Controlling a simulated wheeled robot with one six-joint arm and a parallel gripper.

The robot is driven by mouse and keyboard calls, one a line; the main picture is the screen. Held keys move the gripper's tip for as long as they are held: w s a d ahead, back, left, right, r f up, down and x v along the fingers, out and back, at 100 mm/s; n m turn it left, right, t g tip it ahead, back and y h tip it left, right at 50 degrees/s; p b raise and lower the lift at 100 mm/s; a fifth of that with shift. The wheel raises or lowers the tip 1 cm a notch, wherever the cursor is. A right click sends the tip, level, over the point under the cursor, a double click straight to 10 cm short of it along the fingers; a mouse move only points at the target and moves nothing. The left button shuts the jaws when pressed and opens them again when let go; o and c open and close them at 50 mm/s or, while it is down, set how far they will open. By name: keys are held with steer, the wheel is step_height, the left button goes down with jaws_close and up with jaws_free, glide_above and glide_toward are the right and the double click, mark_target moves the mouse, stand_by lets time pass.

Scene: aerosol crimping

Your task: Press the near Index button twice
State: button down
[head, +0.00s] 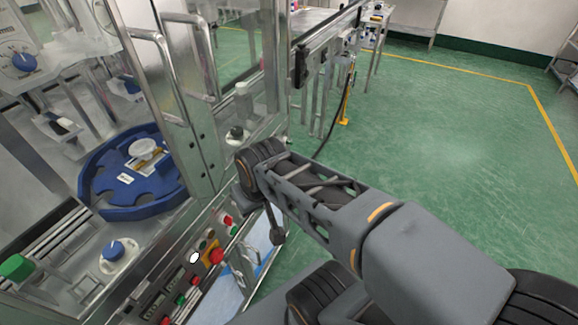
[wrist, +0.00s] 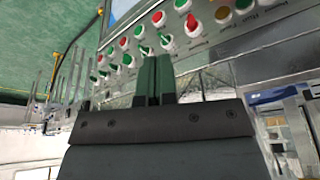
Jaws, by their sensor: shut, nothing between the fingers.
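The machine's control panel (head: 190,283) is on its front side in the head view and crosses the top of the wrist view (wrist: 215,50). It carries red (wrist: 158,18) and green (wrist: 138,30) buttons and selector knobs. The labels are too small and tilted to read, so I cannot tell which button is the near Index one. My gripper (wrist: 154,60) is shut and empty, its fingers pointing at the panel. The fingertips appear just below a green knob (wrist: 165,40); whether they touch anything is unclear. In the head view my arm reaches to the panel's right side and the fingertips are hidden.
A blue round indexing table (head: 120,212) sits inside the machine behind metal door handles (head: 160,75). A red button (head: 216,256) stands out on the panel. A conveyor (head: 325,50) runs off behind. Green floor (head: 450,130) is open at the right.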

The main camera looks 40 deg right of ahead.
steer(key=shift+a, duration=0.1)
steer(key=w+d+f+m+t+y+b, duration=0.1)
steer(key=w+d+f+m+y+b, duration=0.35)
steer(key=w+d+f+m, duration=0.7)
steer(key=w+d+f+m+t+h+b, duration=0.1)
steer(key=d+f+m+t+h+b, duration=0.1)
steer(key=d+f+m, duration=0.7)
steer(key=d+f+t+b, duration=0.1)
steer(key=d+f+t, duration=0.1)
steer(key=d, duration=0.4)
steer(key=shift+d+f, duration=0.4)
steer(key=shift+f, duration=0.15)
steer(key=shift+w+a, duration=0.1)
steer(key=shift+w, duration=0.05)
